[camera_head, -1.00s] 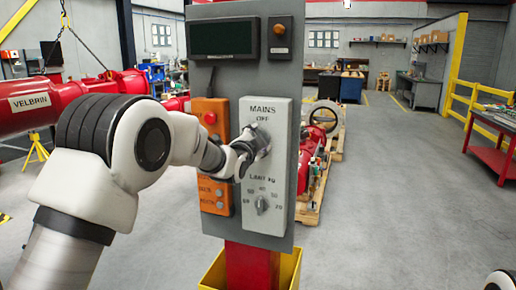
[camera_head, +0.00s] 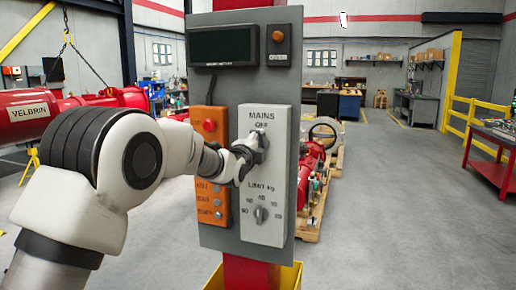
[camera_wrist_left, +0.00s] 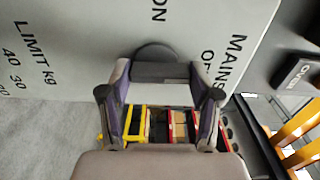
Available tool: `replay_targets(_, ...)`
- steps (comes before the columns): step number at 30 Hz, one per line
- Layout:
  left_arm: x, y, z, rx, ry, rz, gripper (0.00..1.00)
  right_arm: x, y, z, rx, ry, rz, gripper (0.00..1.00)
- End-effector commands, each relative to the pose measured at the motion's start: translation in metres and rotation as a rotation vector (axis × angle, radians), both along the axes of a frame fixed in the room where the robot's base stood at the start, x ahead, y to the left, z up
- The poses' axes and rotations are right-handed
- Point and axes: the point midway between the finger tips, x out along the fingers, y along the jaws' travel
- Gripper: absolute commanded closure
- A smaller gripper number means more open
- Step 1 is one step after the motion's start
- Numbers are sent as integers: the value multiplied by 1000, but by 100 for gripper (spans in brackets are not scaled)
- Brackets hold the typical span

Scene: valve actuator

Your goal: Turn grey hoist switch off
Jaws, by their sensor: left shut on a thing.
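The pale grey hoist switch box (camera_head: 266,185), marked MAINS and OFF at its top, is mounted on the dark grey panel. Its grey mains knob (camera_head: 262,141) sits just below the OFF label and is partly hidden by my gripper. My left gripper (camera_head: 246,154) reaches it from the left and is shut on the knob. In the left wrist view, the two fingertips (camera_wrist_left: 163,82) flank the knob (camera_wrist_left: 155,52), between the ON and OFF labels. My right gripper is not in view.
A smaller limit knob (camera_head: 261,214) is lower on the box. An orange control box (camera_head: 211,122) with buttons is to its left, behind my arm. A dark display (camera_head: 222,45) is above. Open floor (camera_head: 400,220) lies to the right.

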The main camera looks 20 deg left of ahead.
Motion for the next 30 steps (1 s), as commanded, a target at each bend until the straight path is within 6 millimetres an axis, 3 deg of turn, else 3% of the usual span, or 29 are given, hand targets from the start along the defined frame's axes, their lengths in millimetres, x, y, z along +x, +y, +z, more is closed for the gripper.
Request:
replay_targets(10, 0, 0, -1, 2, 2, 0, 72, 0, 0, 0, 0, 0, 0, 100)
replay_targets(11, 0, 0, -1, 2, 2, 0, 27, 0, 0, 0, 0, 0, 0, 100)
replay_targets(12, 0, 0, -1, 2, 2, 0, 13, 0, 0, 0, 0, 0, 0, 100)
replay_targets(23, -2, 0, 0, 1, 1, 0, 12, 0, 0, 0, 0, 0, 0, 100)
replay_targets(26, -11, 0, 1, 1, 1, 0, 12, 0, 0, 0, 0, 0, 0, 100)
replay_targets(30, -40, 1, 1, 1, 2, 0, 12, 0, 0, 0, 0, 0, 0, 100)
